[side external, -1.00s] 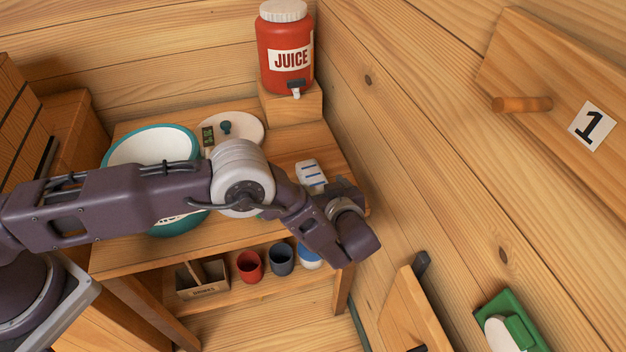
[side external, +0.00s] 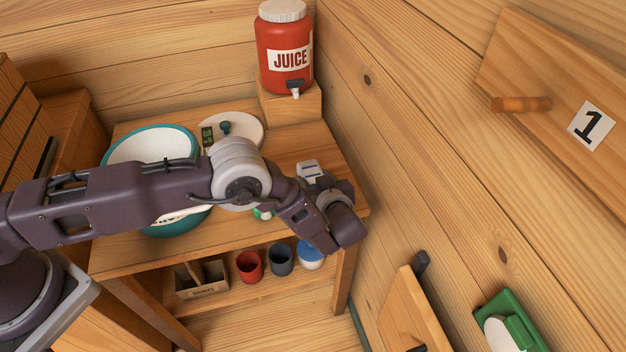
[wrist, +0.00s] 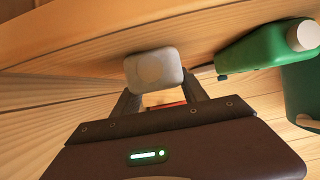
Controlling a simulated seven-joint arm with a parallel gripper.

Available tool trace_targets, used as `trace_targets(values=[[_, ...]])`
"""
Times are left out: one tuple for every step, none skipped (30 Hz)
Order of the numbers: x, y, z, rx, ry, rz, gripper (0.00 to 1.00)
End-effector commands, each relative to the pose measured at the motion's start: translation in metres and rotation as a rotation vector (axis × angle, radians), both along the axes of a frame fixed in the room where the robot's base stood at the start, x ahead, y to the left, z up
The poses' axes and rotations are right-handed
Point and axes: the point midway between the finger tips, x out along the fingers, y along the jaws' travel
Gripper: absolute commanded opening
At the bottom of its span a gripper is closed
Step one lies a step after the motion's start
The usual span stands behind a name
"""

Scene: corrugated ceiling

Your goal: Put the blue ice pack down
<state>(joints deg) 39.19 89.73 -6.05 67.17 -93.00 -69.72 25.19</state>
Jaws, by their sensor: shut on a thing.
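The ice pack (side external: 309,167) shows in the side view as a pale block with blue marks, above the right part of the wooden table (side external: 240,235). In the wrist view the held pack (wrist: 155,70) looks whitish grey and sits between my two fingertips. My gripper (wrist: 160,88) is shut on it. In the side view my gripper (side external: 318,180) is partly hidden by my own wrist. I cannot tell whether the pack touches the tabletop.
A red juice dispenser (side external: 285,50) stands on a block behind. A green container (wrist: 255,48) is close to the right in the wrist view. Cups (side external: 249,266) stand on the lower shelf.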

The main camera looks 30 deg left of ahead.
Motion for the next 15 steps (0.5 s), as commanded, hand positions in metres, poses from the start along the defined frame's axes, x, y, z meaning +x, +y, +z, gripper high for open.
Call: trace_targets(values=[[0.000, 0.000, 0.002, 0.000, -0.001, 0.000, 0.00], [0.001, 0.000, 0.005, 0.000, -0.002, 0.000, 0.00], [0.001, -0.001, 0.011, -0.001, -0.002, 0.000, 0.00], [0.001, -0.001, 0.017, -0.001, -0.002, 0.000, 0.00], [0.001, -0.001, 0.025, -0.002, -0.003, 0.000, 0.00], [0.001, -0.001, 0.036, -0.002, -0.004, 0.001, 0.00], [0.001, -0.001, 0.044, -0.002, -0.004, 0.001, 0.00], [0.001, 0.000, 0.052, -0.002, -0.003, 0.000, 0.00], [0.001, 0.000, 0.062, -0.002, -0.003, 0.000, 0.00], [0.001, 0.000, 0.069, -0.001, -0.002, 0.000, 0.00], [0.000, 0.000, 0.076, -0.002, -0.003, 0.000, 0.00], [0.000, 0.000, 0.083, -0.002, -0.003, 0.000, 0.00], [0.000, 0.000, 0.088, -0.002, -0.003, 0.000, 0.00], [0.000, 0.000, 0.092, -0.001, -0.002, 0.001, 0.00], [0.000, 0.000, 0.096, 0.000, -0.001, 0.000, 0.00]])
